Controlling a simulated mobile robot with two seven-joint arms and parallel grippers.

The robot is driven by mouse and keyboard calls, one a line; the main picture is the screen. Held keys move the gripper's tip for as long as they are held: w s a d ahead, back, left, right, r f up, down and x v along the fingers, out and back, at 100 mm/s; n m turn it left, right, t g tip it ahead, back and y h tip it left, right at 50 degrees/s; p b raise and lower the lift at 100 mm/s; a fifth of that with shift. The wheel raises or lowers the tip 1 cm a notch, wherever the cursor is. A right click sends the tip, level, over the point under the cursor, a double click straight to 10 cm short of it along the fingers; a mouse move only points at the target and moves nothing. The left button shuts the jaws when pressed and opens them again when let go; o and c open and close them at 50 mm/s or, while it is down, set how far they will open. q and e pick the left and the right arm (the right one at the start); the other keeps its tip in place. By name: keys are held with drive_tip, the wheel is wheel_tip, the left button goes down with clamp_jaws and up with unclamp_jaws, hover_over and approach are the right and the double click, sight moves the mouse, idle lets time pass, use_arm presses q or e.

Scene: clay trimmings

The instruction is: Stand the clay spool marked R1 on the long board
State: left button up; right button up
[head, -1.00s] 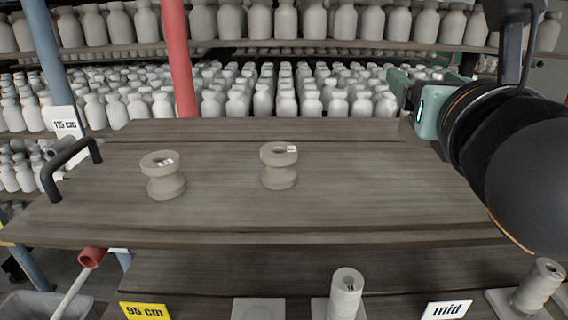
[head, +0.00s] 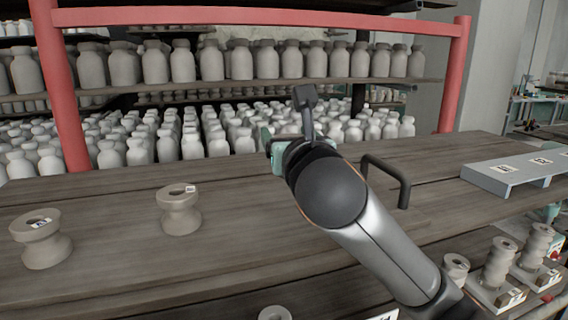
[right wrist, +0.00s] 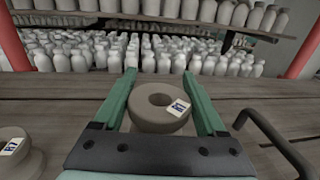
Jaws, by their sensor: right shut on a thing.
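My right gripper (head: 268,148) is shut on a grey clay spool (right wrist: 152,124), with one green finger on each side of it in the right wrist view. The held spool has a ring-shaped top and a small tag too blurred to read for sure. It is over the long board (head: 120,272); I cannot tell whether it touches. My arm hides it in the head view. Two more tagged spools stand upright on the board at the left: a nearer one (head: 180,215) and one farther left (head: 42,250). My left gripper is out of view.
A black handle (head: 402,182) rises from the board right of my gripper. A grey raised plate with tags (head: 515,172) lies farther right. Racks of bottles (head: 240,62) stand behind. Stacked clay pieces (head: 500,262) stand lower right. Bare board lies between spools and arm.

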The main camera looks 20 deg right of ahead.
drive_tip(key=shift+w+d+f, duration=0.1)
drive_tip(key=shift+w+f, duration=0.8)
drive_tip(key=shift+f, duration=0.2)
drive_tip(key=shift+w+f, duration=0.15)
drive_tip(key=shift+f, duration=0.75)
drive_tip(key=shift+w+f, duration=0.1)
drive_tip(key=shift+f, duration=0.8)
drive_tip(key=o, duration=1.6)
drive_tip(key=shift+f, duration=0.2)
drive_tip(key=shift+r, duration=0.1)
drive_tip(key=shift+s, duration=0.15)
drive_tip(key=s, duration=0.7)
drive_tip(key=s+a, duration=0.1)
drive_tip(key=s, duration=0.3)
drive_tip(key=shift+s+a+b, duration=0.1)
drive_tip(key=shift+s+b, duration=0.2)
drive_tip(key=shift+b, duration=0.1)
